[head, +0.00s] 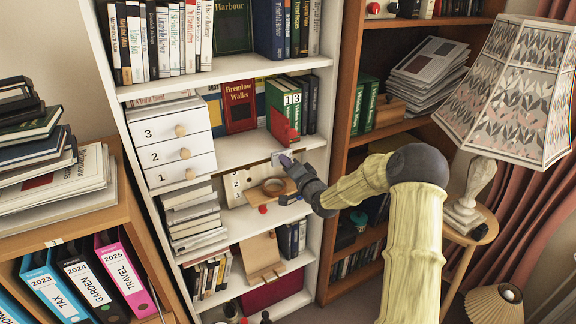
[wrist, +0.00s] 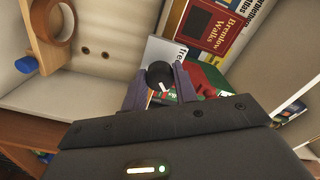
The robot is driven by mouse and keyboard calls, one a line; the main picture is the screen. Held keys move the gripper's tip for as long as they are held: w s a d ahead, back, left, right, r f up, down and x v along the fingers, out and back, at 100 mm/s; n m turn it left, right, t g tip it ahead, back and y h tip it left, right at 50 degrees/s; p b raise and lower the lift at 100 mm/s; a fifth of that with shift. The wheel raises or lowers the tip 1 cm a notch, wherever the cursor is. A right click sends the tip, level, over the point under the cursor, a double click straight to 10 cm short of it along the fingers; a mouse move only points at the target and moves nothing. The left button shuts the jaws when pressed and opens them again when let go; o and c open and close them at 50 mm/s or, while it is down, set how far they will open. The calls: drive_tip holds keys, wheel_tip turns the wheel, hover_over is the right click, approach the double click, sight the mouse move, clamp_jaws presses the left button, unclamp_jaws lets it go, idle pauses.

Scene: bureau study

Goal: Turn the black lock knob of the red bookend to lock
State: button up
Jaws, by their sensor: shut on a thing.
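The black lock knob (wrist: 159,73) is round with a white mark, and sits between my two fingertips. A pale grey plate (wrist: 165,50) with partly readable lettering, seemingly "free", lies behind the knob. My gripper (wrist: 160,80) is shut on the knob. In the head view my gripper (head: 284,160) is at the shelf's front edge below the bookend and hides the knob.
A white drawer unit (head: 178,140) stands left on the same shelf. Below my gripper are a wooden ring (head: 275,188) and a blue item (head: 289,198). A patterned lamp (head: 512,85) stands to the right of my arm.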

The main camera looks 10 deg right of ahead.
drive_tip(key=m, duration=0.8)
drive_tip(key=shift+f+m, duration=0.1)
drive_tip(key=shift+m, duration=0.2)
idle(0.3)
drive_tip(key=o, duration=1)
drive_tip(key=shift+c, duration=0.2)
drive_tip(key=shift+s, duration=0.1)
drive_tip(key=b+v, duration=0.2)
drive_tip(key=v, duration=1.5)
drive_tip(key=shift+s, duration=0.1)
